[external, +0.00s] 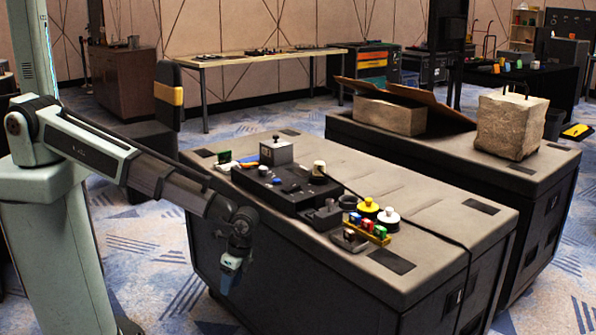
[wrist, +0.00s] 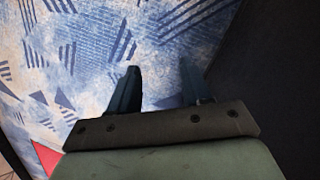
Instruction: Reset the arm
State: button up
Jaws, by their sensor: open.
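My arm reaches from its pale green column on the left of the external view toward the front left of the near dark case (external: 430,205). My gripper (external: 227,283) hangs down beside the case's left side, below its top edge. In the wrist view my gripper (wrist: 160,82) shows two dark blue fingers spread apart with only patterned carpet (wrist: 165,35) between them. It is empty and touches nothing that I can see.
The near case's top holds a black control panel (external: 290,187), yellow and white round pieces (external: 368,205) and small coloured blocks. A stone block (external: 510,125) stands on the farther case. The case's dark side (wrist: 280,90) is close on the right in the wrist view. Carpet is clear below.

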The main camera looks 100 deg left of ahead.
jog(key=s+a+f+n+g, duration=0.1)
jog(key=s+a+f, duration=0.1)
jog(key=s, duration=1.1)
jog(key=s+a+f+n+g, duration=0.1)
jog(key=s+f, duration=0.4)
jog(key=s, duration=0.8)
jog(key=s+a+f+n+g, duration=0.1)
jog(key=s+a+f+g, duration=0.1)
jog(key=s, duration=1.1)
notch_tip(320, 180, down, 2)
jog(key=shift+s+a+f+y, duration=0.1)
jog(key=shift+s+a+y, duration=0.1)
jog(key=shift+a+y, duration=0.35)
